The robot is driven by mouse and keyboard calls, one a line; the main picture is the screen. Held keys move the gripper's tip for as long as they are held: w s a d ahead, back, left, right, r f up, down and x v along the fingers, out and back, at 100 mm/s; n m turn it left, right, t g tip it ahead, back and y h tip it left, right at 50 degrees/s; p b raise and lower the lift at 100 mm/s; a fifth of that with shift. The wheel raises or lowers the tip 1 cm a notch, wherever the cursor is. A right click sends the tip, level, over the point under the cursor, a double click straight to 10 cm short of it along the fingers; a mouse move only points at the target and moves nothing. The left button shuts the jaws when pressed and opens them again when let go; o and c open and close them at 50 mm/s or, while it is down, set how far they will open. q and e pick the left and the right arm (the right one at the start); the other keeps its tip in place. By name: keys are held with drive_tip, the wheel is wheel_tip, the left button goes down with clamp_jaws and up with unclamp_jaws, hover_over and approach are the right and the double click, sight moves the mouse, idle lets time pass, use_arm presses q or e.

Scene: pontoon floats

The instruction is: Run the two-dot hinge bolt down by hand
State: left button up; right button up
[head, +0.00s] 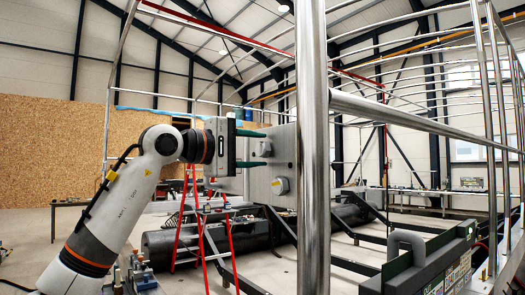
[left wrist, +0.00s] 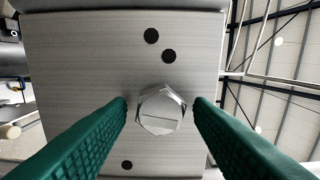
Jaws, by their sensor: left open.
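A steel hex bolt head (left wrist: 161,110) with a slot line across it stands out from a grey plate (left wrist: 80,60) in the left wrist view. Two black dots are on the plate above the bolt, and one dot is below it to the left. My left gripper (left wrist: 161,104) is open, its green fingers on either side of the head; I cannot tell whether they touch it. In the head view the left gripper (head: 262,149) reaches to the grey plate (head: 262,190) around a bolt head. A second round fitting (head: 280,186) sits lower on that plate. My right gripper is not in view.
A thick steel post (head: 313,220) stands just right of the plate, with a rail (head: 420,118) running right from it. A labelled dark box (head: 450,265) with a grey handle is at lower right.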

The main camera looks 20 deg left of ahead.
use_arm(q)
drive_tip(key=n, duration=0.6)
drive_tip(key=shift+n+b, duration=0.3)
drive_tip(key=shift+n, duration=0.1)
drive_tip(key=n, duration=0.6)
drive_tip(key=shift+b, duration=0.4)
drive_tip(key=n, duration=0.5)
drive_tip(key=shift+f+b, duration=0.1)
drive_tip(key=shift+b, duration=0.3)
drive_tip(key=n, duration=0.4)
